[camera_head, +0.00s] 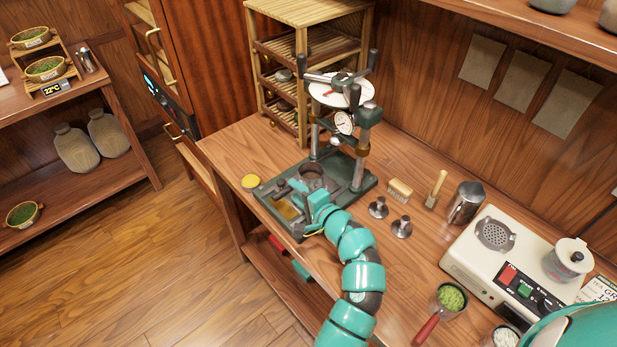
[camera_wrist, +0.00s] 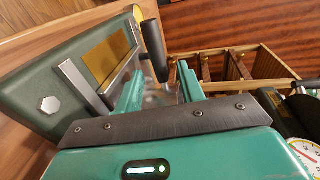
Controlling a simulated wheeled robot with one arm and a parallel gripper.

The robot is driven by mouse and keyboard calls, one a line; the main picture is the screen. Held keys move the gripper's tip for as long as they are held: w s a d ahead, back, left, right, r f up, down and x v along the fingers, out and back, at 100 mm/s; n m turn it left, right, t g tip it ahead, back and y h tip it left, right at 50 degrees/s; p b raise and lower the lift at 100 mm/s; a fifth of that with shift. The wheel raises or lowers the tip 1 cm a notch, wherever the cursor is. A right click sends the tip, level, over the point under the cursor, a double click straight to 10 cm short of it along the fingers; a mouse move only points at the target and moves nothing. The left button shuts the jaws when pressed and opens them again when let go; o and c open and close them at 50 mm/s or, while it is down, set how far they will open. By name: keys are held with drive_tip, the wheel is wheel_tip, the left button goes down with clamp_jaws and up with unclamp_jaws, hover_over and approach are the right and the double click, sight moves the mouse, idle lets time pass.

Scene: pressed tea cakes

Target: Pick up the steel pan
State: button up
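A small steel pan (camera_head: 452,299) with a red handle (camera_head: 427,328) holds green leaves at the front right of the wooden bench in the head view. It does not show in the wrist view. My gripper (camera_head: 304,195) is far to its left and further back, low over the green base of the tea press. In the wrist view my gripper's two teal fingers (camera_wrist: 160,92) stand apart. A blurred grey shape shows between them, and I see nothing clearly held.
The press (camera_head: 362,150) stands behind my gripper, with a dark round mould (camera_head: 312,178) close by. A white-filled cup (camera_head: 505,338) is near the pan.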

drive_tip(key=shift+p+x, duration=0.35)
drive_tip(key=shift+x, duration=1.25)
drive_tip(key=shift+d, duration=0.15)
clamp_jaws()
drive_tip(key=shift+r, duration=0.1)
drive_tip(key=shift+r+b, duration=0.35)
drive_tip(key=shift+r, duration=0.35)
drive_tip(key=s+a+r+p, duration=0.2)
drive_tip(key=s+r+p, duration=0.9)
drive_tip(key=s+p, duration=0.2)
drive_tip(key=shift+s+a+r+p, duration=0.3)
drive_tip(key=shift+s+r+p, duration=0.1)
drive_tip(key=shift+w+a+r, duration=0.15)
drive_tip(key=shift+a+r, duration=0.1)
drive_tip(key=shift+r, duration=0.05)
